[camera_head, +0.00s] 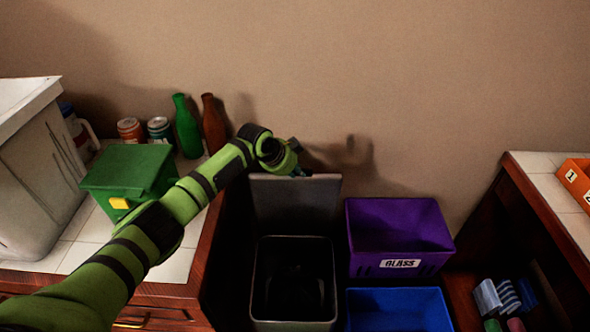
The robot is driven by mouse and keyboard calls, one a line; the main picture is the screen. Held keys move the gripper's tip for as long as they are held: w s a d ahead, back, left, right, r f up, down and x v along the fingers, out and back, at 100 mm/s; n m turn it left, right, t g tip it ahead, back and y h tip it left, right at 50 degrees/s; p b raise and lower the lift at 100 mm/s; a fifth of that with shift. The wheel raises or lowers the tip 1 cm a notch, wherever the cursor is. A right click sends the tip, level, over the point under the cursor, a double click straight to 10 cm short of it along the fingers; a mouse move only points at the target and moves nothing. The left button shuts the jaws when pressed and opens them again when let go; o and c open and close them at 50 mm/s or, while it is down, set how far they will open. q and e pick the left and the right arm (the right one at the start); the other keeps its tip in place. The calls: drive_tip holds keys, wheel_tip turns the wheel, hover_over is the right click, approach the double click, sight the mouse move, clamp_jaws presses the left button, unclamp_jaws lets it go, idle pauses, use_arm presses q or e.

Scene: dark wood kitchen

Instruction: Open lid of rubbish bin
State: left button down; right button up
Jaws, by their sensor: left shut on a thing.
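The rubbish bin (258,308) stands on the floor between the two counters, its dark inside visible from above. Its grey lid (297,205) is raised and stands roughly upright at the back of the bin, near the wall. My left gripper (297,171) is at the lid's top edge and is shut on it; the fingertips are small and partly hidden behind the wrist. My left arm reaches in from the lower left, over the left counter. My right gripper is not in view.
A purple bin (400,262) labelled GLASS and a blue bin (398,310) stand right of the rubbish bin. The left counter holds a green box (130,172), cans, a green bottle (187,128) and a brown bottle (213,125). An orange box (575,180) sits on the right counter.

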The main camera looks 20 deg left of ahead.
use_arm(q)
drive_tip(key=shift+w+a, duration=0.3)
drive_tip(key=shift+a, duration=0.05)
drive_tip(key=shift+r, duration=0.1)
drive_tip(key=c, duration=1.2)
unclamp_jaws()
drive_tip(key=shift+s, duration=0.1)
drive_tip(key=shift+c, duration=0.2)
wheel_tip(320, 180, up, 10)
